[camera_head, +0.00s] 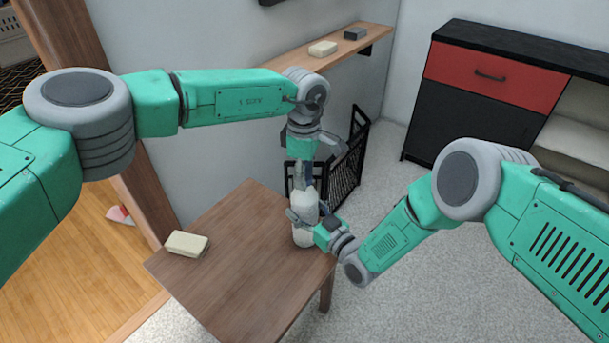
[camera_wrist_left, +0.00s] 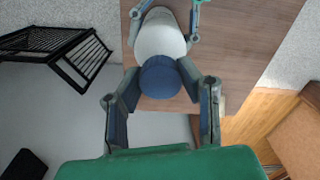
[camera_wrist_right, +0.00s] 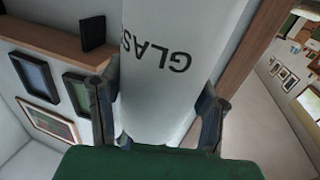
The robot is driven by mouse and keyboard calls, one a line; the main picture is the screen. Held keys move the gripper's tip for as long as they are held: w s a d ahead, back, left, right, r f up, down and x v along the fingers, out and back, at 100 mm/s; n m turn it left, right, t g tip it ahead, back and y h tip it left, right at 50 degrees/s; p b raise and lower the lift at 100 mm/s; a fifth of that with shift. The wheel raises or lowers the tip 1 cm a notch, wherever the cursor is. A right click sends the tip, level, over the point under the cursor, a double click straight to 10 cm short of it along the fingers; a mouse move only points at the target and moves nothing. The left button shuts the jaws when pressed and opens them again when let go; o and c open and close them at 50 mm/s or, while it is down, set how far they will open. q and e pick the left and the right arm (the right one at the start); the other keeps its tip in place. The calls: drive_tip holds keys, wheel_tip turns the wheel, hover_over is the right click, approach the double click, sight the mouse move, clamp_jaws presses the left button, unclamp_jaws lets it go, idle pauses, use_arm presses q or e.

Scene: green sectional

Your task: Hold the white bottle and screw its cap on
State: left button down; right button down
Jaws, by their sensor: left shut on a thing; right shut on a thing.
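The white bottle (camera_head: 304,230) is upright over the right edge of the table. Whether its base touches the table is unclear. My right gripper (camera_head: 309,213) is shut around the bottle's body from the right. In the right wrist view the bottle (camera_wrist_right: 165,70) fills the space between the fingers and shows dark lettering. My left gripper (camera_head: 303,174) points down above the bottle. In the left wrist view its fingers close on the blue cap (camera_wrist_left: 160,78), which sits at the bottle's top. How tightly the cap is threaded cannot be seen.
A cream block (camera_head: 187,243) lies on the wooden table (camera_head: 235,275) at left; the table's middle is clear. A black wire basket (camera_head: 350,165) stands behind. A wall shelf (camera_head: 345,42) holds two small blocks. A black cabinet with a red drawer (camera_head: 490,75) is at back right.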

use_arm(q)
drive_tip(key=c, duration=1)
unclamp_jaws()
drive_tip(key=shift+w+a, duration=0.1)
drive_tip(key=shift+a, duration=0.05)
drive_tip(key=shift+c, duration=0.2)
wheel_tip(320, 180, up, 12)
drive_tip(key=shift+w, duration=0.1)
use_arm(e)
drive_tip(key=shift+c, duration=2.2)
unclamp_jaws()
